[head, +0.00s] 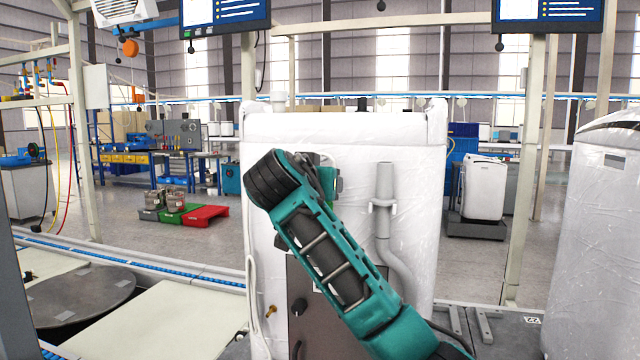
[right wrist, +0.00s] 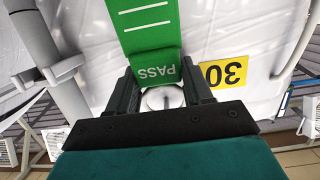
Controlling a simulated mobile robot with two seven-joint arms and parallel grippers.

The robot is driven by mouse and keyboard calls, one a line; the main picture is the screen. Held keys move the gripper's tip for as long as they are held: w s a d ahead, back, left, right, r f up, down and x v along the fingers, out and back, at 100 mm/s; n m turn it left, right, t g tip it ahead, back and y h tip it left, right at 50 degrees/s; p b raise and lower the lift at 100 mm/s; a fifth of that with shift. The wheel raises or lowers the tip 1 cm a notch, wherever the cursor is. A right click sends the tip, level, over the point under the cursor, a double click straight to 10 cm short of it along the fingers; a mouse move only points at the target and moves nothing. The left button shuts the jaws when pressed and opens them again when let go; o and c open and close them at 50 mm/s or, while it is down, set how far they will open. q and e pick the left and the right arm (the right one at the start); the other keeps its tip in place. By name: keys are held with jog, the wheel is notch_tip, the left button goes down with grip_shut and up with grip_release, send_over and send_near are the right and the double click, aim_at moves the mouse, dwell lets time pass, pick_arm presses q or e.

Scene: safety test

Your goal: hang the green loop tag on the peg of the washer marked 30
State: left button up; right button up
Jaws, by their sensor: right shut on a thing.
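The washer (head: 400,135) is a tall, white, plastic-wrapped unit in the middle of the head view. Its yellow label marked 30 (right wrist: 223,73) shows upside down in the right wrist view. The green tag (right wrist: 150,35), printed PASS, is in front of the white wrapped surface. Only a sliver of the tag (head: 337,183) shows beside my arm in the head view. My right gripper (right wrist: 162,88) is shut on the tag's end, with a pale round piece between its fingers. I cannot tell whether this is the peg or part of the tag. My left gripper is out of view.
A grey drain hose (head: 384,205) runs down the washer's front, right of my arm. A dark panel with knobs (head: 300,290) stands at its lower front. Another wrapped unit (head: 600,220) is at the right. A conveyor (head: 150,260) lies at the left.

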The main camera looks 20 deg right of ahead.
jog(key=o, duration=1.1)
jog(key=b+v, duration=0.1)
jog(key=v, duration=1.2)
jog(key=w+f+n+y, duration=0.2)
jog(key=f+n+y, duration=0.1)
jog(key=f, duration=1)
jog(key=w+f+n+y, duration=0.2)
jog(key=f+n+y, duration=0.15)
jog(key=f, duration=1.05)
jog(key=s+d+f+n+g+y, duration=0.1)
jog(key=s+f, duration=0.3)
jog(key=f, duration=0.4)
jog(key=s+d+f+n+g+y, duration=0.15)
jog(key=s+f, duration=0.25)
jog(key=f, duration=0.4)
jog(key=s+d+f+y, duration=0.1)
jog(key=s+f, duration=0.4)
jog(key=s, duration=0.4)
jog(key=s+d+f, duration=0.2)
jog(key=s+f, duration=0.4)
jog(key=s, duration=0.4)
jog(key=shift+y+p, duration=0.4)
